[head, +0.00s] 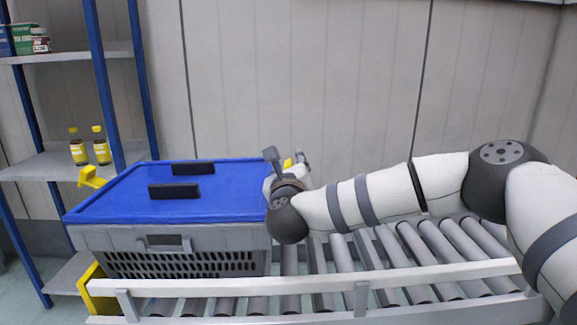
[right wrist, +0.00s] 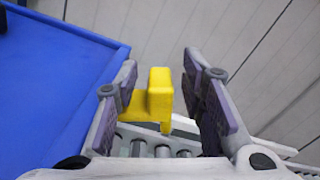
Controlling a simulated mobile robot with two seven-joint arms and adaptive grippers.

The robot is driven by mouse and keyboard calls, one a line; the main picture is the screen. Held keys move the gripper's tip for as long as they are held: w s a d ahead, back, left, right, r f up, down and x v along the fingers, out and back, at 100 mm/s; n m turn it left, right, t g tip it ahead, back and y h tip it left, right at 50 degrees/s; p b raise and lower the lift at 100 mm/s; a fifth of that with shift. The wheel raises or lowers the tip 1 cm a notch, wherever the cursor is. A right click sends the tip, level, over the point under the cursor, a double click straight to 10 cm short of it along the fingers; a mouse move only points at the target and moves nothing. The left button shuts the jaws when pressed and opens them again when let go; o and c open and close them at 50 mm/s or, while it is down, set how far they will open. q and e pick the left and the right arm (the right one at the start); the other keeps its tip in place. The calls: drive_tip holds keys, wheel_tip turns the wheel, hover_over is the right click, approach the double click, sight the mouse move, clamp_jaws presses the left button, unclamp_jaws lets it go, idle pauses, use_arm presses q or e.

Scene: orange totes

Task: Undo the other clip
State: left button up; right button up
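A grey tote (head: 215,238) with a blue lid (head: 225,208) stands on the roller conveyor. A yellow clip (head: 91,177) sticks up and outward at the lid's left edge. Another yellow clip (head: 288,163) is at the lid's right side, mostly hidden behind my right gripper (head: 286,165). In the right wrist view this yellow clip (right wrist: 158,95) lies between the two fingers of my right gripper (right wrist: 165,95). The fingers are apart, with a visible gap on the clip's right side. The blue lid (right wrist: 70,70) lies left of them. My left gripper is not in view.
The roller conveyor (head: 440,245) runs right from the tote, its rollers clear, under my right arm. Two black handles (head: 174,191) stand on the lid. A blue-framed shelf (head: 50,165) with bottles (head: 101,146) and boxes (head: 25,40) is at the left. A panelled wall is behind.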

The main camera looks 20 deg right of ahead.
drive_tip(key=shift+c, duration=0.3)
clamp_jaws()
drive_tip(key=shift+a+r+n+p, duration=0.2)
drive_tip(key=shift+r+n+p, duration=0.1)
drive_tip(key=shift+r+n, duration=0.2)
drive_tip(key=shift+a+f+n, duration=0.1)
drive_tip(key=shift+f+n, duration=0.05)
drive_tip(key=shift+n, duration=0.15)
drive_tip(key=shift+f, duration=0.2)
drive_tip(key=shift+o, duration=0.3)
unclamp_jaws()
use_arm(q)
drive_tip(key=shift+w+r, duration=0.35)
